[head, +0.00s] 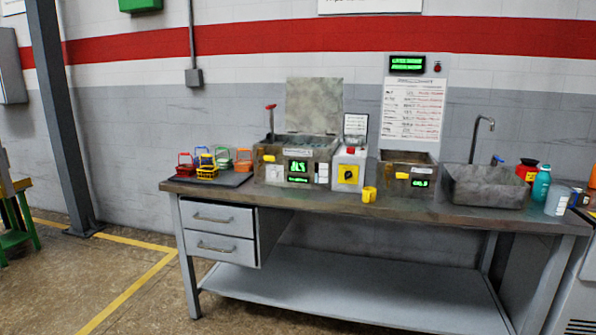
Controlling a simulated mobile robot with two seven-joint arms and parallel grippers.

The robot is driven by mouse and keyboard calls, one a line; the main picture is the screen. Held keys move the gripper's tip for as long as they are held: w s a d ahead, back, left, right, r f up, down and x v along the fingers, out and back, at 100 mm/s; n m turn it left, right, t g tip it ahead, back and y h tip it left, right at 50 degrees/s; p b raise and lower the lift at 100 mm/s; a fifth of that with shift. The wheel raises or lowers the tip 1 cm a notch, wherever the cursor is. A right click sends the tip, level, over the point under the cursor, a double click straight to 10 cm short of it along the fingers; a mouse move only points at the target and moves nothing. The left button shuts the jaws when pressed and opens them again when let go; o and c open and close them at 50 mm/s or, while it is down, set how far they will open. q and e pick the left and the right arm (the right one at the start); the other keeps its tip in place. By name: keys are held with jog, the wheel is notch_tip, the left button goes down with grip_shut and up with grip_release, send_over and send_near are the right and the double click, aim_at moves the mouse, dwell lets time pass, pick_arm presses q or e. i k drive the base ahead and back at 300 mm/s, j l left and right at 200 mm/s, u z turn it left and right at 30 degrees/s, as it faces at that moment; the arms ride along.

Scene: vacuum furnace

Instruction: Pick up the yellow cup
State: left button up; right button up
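A small yellow cup (369,194) stands near the front edge of the workbench (330,206), right of the middle. Neither of my grippers shows in the head view.
Several coloured baskets (207,163) stand on a dark mat at the bench's left end. The floor in front is clear.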

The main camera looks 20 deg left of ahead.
aim_at(369, 196)
jog(key=i+l+u, duration=0.2)
jog(key=i, duration=0.2)
jog(key=i+u, duration=0.15)
jog(key=i, duration=0.2)
jog(key=i+l+u, duration=0.2)
jog(key=i, duration=0.15)
